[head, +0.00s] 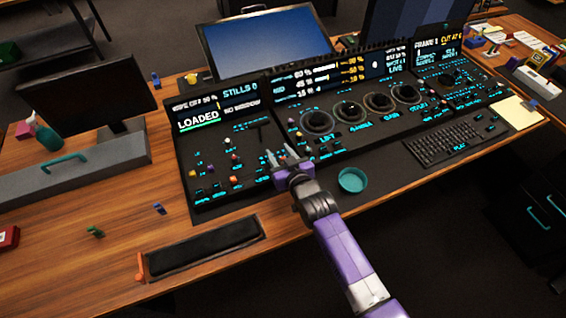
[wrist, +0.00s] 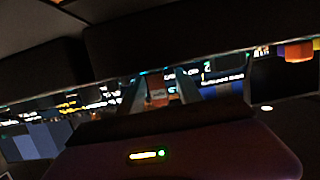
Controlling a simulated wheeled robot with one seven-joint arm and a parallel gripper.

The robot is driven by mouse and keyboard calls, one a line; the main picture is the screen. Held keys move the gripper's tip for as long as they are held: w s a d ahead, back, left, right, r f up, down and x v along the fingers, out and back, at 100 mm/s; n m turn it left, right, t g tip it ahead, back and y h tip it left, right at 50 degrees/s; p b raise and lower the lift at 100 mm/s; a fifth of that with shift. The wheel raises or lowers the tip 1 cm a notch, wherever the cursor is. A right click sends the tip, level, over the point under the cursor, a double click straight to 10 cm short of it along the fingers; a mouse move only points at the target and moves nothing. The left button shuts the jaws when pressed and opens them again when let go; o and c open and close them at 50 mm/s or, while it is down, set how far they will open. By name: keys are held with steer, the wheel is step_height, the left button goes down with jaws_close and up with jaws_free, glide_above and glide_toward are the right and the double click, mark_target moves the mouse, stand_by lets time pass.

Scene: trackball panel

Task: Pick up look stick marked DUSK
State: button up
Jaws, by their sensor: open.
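My gripper (head: 281,157) is open above the left part of the control panel, with its purple arm reaching up from the lower right. In the wrist view the two fingers (wrist: 160,92) stand apart; a dim reddish-brown patch shows between them, and I cannot tell what it is. Small stick-like pieces lie on the wooden desk, left of my gripper: a blue one (head: 159,209), a green one (head: 95,231) and another blue one (head: 155,79) farther back. I can read no DUSK mark on any of them, so I cannot tell which is the named stick.
The panel (head: 210,206) carries knobs, trackballs and screens. A teal bowl (head: 352,180) stands right of my gripper. A black padded rest (head: 205,248) lies in front of the panel, with an orange piece (head: 140,268) at its left end. A grey case (head: 70,176) stands left.

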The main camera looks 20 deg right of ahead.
steer(key=shift+c, duration=0.4)
jaws_close()
